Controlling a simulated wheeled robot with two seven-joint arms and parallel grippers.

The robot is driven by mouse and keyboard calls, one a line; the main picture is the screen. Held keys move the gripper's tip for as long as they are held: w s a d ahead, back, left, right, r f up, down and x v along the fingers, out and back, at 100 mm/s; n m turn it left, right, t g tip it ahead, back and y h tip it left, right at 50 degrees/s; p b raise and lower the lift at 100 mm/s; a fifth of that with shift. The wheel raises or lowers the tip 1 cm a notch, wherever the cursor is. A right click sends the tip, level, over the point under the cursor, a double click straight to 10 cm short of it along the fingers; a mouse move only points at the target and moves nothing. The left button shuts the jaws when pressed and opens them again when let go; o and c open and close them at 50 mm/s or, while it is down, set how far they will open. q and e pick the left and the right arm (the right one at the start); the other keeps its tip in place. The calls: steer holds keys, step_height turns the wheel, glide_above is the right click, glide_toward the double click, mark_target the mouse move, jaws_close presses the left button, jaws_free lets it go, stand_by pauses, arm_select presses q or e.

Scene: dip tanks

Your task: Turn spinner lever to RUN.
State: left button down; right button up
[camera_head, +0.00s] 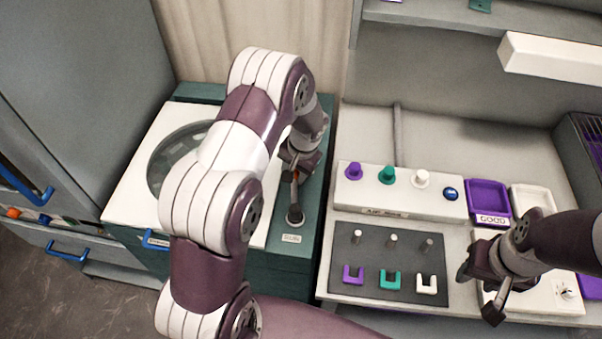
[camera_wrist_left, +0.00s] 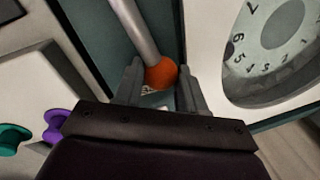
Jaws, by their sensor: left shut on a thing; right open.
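The spinner (camera_head: 130,195) is a teal cabinet with a white top and a round window, at the left in the head view. Its lever (camera_head: 294,192) rises from a dark pivot on the teal strip to the right of the white top. My left gripper (camera_head: 296,165) is at the lever's upper end, partly hidden by my arm. In the left wrist view its fingers (camera_wrist_left: 157,90) are shut on the lever's orange knob (camera_wrist_left: 161,72), and the grey shaft runs up and away. A small label (camera_head: 291,238) is by the pivot, unreadable. My right gripper (camera_head: 480,288) is open and empty over the bench.
The bench at right holds a white block with purple, green and white knobs (camera_head: 420,178) and a blue button. A dark panel (camera_head: 350,258) with pegs and coloured clips lies in front. A purple tray (camera_head: 489,200) is marked GOOD. Blue-handled drawers (camera_head: 68,257) stand left.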

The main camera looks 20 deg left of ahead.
mark_target(273, 185)
arm_select(q)
steer(key=shift+s+a+n+b, duration=0.35)
steer(key=shift+a+n+b, duration=0.05)
steer(key=shift+a+n, duration=0.45)
steer(key=a+n, duration=0.1)
steer(key=s+n+b, duration=0.1)
steer(key=n, duration=0.1)
steer(key=shift+s+a+g, duration=0.3)
steer(key=shift+a+g, duration=0.1)
steer(key=shift+s+a+n+b, duration=0.3)
steer(key=shift+s+a+n, duration=0.25)
steer(key=shift+s+n, duration=0.25)
steer(key=s+n, duration=0.1)
steer(key=s+a+n, duration=0.1)
steer(key=shift+n+g, duration=0.35)
steer(key=shift+g, duration=0.05)
steer(key=s+n, duration=0.2)
steer(key=s+n+h, duration=0.1)
steer(key=shift+a+r+b, duration=0.1)
steer(key=shift+a+b, duration=0.2)
steer(key=shift+b, duration=0.1)
steer(key=shift+s+d+n+g, duration=0.1)
steer(key=shift+s+n+g, duration=0.2)
steer(key=shift+s+n, duration=1.3)
steer(key=shift+w+n, duration=0.2)
steer(key=shift+n, duration=0.1)
steer(key=c, duration=0.7)
jaws_free()
steer(key=shift+s+d, duration=0.1)
steer(key=shift+s, duration=0.05)
